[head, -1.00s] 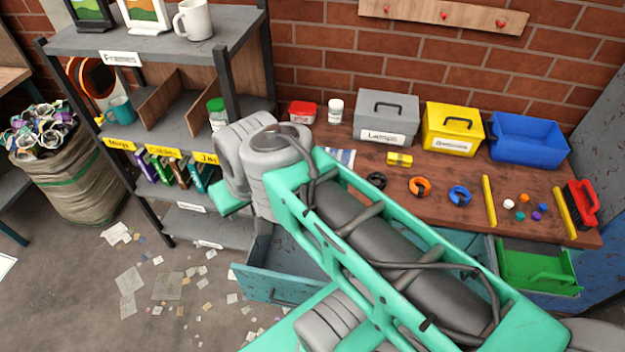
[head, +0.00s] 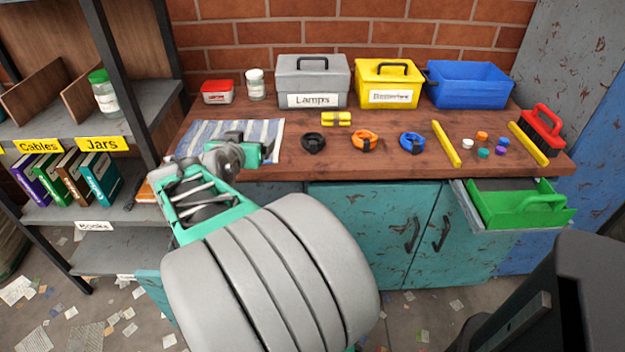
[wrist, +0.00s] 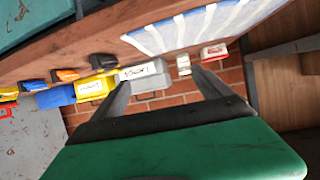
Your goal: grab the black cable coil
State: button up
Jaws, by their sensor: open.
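The black cable coil (head: 314,143) lies flat on the wooden bench, left of an orange coil (head: 364,140) and a blue coil (head: 412,142). My gripper (head: 250,148) is over the striped cloth at the bench's left part, to the left of the black coil and apart from it. In the wrist view the two fingers of my gripper (wrist: 163,88) stand apart with nothing held between them. The black coil (wrist: 103,61) shows there near the bench edge, left of the striped cloth.
A striped cloth (head: 215,134) lies left of the coil. A yellow item (head: 337,118), the grey Lamps box (head: 313,82), a yellow box (head: 388,84) and a blue bin (head: 470,85) stand behind. A yellow strip (head: 446,143) lies to the right. An open drawer holds a green tray (head: 520,207).

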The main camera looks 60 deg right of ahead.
aim_at(313, 137)
jog(key=s+d+f+m+g+h+b, duration=0.1)
jog(key=s+d+f+b, duration=0.1)
jog(key=s+d, duration=0.1)
jog(key=s+d+f+m+g+h+b, duration=0.1)
jog(key=s+d+f+h+b, duration=0.1)
jog(key=s+d+b, duration=0.1)
jog(key=s+d+f+m+g+h+b, duration=0.1)
jog(key=s+d+f+b, duration=0.1)
jog(key=d+f+b, duration=0.1)
jog(key=shift+s+d+h, duration=0.4)
jog(key=d+b, duration=0.1)
jog(key=d, duration=0.6)
jog(key=shift+d+r, duration=0.1)
jog(key=shift+d, duration=0.3)
jog(key=c, duration=1.6)
